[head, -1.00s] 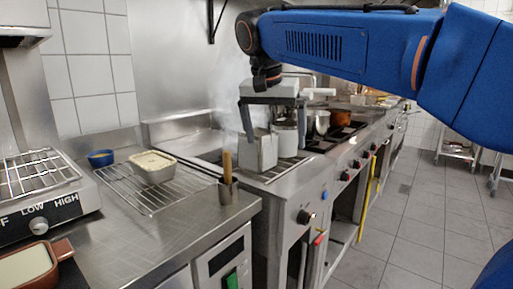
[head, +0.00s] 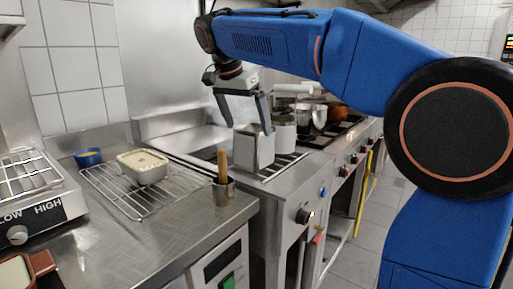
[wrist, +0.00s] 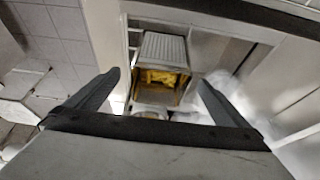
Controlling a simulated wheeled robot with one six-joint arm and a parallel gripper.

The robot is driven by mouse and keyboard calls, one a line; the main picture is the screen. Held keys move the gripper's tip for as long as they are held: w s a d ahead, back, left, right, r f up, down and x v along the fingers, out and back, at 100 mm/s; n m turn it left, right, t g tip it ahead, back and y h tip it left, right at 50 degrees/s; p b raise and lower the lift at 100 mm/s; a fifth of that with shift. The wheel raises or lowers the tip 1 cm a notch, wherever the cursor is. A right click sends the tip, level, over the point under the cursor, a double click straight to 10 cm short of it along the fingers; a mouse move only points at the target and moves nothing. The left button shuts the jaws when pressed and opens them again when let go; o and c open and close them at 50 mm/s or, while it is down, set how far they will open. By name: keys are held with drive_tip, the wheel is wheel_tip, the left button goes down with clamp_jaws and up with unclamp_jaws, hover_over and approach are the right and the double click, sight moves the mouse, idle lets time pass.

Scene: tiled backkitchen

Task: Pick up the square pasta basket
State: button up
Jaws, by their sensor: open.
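The square pasta basket (head: 245,151) is a grey metal box standing upright on the steel rack at the cooker's near end. In the wrist view the basket (wrist: 164,48) is seen from above, with yellow pasta inside. My gripper (head: 250,128) is open and tilted over the basket, its fingers pointing down. In the wrist view the two fingers of my gripper (wrist: 159,80) lie to either side of the basket's opening, with nothing held. I cannot tell how far the fingertips are from the basket walls.
A round grey pot (head: 284,136) stands close right of the basket. A steel holder (head: 223,194) with a wooden handle stands in front. A rectangular tub (head: 143,168) and a blue bowl (head: 88,157) are on the left counter. Cookware stands farther along the range.

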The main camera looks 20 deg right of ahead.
sight(254, 146)
drive_tip(key=x, duration=0.9)
drive_tip(key=shift+w+d+f, duration=0.1)
drive_tip(key=shift+w+f, duration=0.05)
drive_tip(key=shift+f, duration=0.15)
drive_tip(key=c, duration=1.5)
